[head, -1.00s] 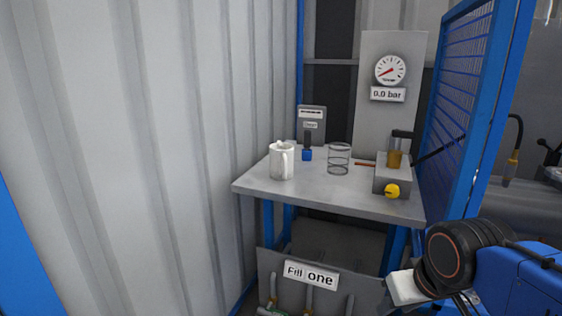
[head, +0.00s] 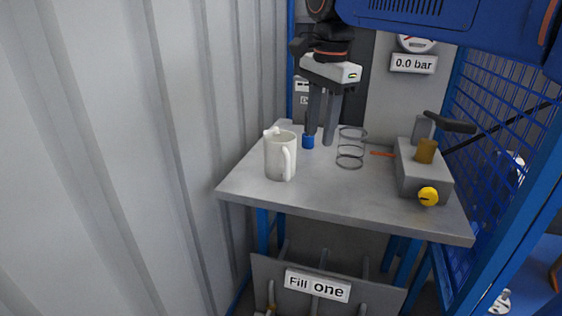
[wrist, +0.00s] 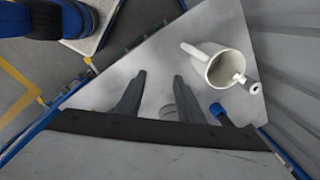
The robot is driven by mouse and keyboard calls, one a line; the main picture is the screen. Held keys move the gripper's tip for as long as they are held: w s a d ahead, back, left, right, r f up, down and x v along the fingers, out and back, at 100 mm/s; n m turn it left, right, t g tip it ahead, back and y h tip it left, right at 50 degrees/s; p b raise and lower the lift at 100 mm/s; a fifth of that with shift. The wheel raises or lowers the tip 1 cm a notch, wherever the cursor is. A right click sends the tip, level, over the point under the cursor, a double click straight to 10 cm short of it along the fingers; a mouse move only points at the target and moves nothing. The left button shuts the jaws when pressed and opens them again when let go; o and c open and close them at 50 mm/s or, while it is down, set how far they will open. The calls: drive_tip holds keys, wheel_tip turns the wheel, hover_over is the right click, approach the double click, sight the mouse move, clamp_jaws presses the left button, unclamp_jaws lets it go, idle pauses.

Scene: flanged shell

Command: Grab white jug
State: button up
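The white jug (head: 280,158) stands upright on the left part of the grey table (head: 330,200). Its handle faces the front right in the head view. In the wrist view the jug (wrist: 222,66) is at the upper right, seen from above, with its open top and handle showing. My gripper (head: 321,143) points down over the back of the table, to the right of and behind the jug. Its two fingers are apart with nothing between them in the wrist view (wrist: 158,78). The jug is clear of the fingers.
A blue-ended dark tool (head: 308,141) stands behind the jug, close to my fingers. A clear ringed cylinder (head: 350,157) is right of them. A grey box with a yellow knob (head: 427,195) is at the right. A corrugated wall (head: 170,120) bounds the left, blue mesh (head: 500,120) the right.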

sight(287, 181)
drive_tip(key=w+a+r+m+g, duration=0.1)
drive_tip(key=w+a+r+m, duration=0.3)
drive_tip(key=a, duration=0.3)
wheel_tip(287, 181, down, 18)
drive_tip(key=shift+d+r, duration=0.1)
drive_tip(key=shift+r, duration=0.05)
idle(0.4)
drive_tip(key=shift+c, duration=0.3)
clamp_jaws()
